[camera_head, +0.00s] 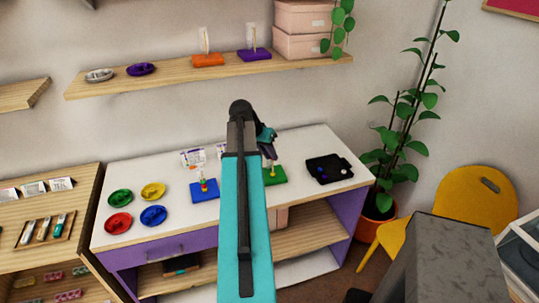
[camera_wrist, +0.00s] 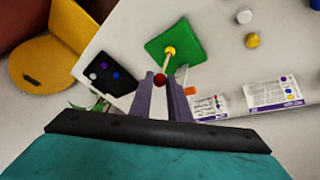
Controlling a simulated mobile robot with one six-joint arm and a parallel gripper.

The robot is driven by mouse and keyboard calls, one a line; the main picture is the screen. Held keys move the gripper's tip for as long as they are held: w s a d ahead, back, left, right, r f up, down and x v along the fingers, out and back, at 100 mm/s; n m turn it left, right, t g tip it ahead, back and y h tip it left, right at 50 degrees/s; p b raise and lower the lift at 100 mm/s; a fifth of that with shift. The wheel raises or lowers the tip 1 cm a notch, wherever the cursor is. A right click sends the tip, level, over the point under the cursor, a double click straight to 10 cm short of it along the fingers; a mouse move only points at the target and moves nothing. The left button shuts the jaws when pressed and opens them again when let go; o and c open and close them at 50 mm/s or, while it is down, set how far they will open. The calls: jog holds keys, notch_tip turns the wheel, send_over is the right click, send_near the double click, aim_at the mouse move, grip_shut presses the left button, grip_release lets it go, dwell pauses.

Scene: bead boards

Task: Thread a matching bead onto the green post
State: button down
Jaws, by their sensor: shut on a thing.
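The green board (camera_wrist: 188,35) lies on the white table; in the head view its edge (camera_head: 277,177) shows past my arm. Its thin pale post rises from it. A yellow bead (camera_wrist: 170,50) shows at the post in the wrist view; its exact height on the post is hard to tell. My gripper (camera_wrist: 160,76) is shut on a small dark red bead (camera_wrist: 160,82). The bead appears beside the post in the picture; I cannot tell the gap or height between them. In the head view my gripper (camera_head: 268,146) is above the green board, and the bead is not clear there.
A blue board (camera_head: 204,194) with a beaded post stands left. Green, yellow, red and blue dishes lie farther left. A black tray (camera_head: 342,165) with beads is right of the green board. White and yellow (camera_wrist: 252,40) loose pieces and printed cards (camera_wrist: 273,93) lie nearby.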

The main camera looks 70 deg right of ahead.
jog(key=shift+f+b, duration=0.4)
jog(key=shift+f, duration=0.4)
jog(key=c, duration=1.6)
grip_release()
jog(key=shift+r, duration=0.15)
jog(key=shift+b+v, duration=1.7)
jog(key=shift+v, duration=5.1)
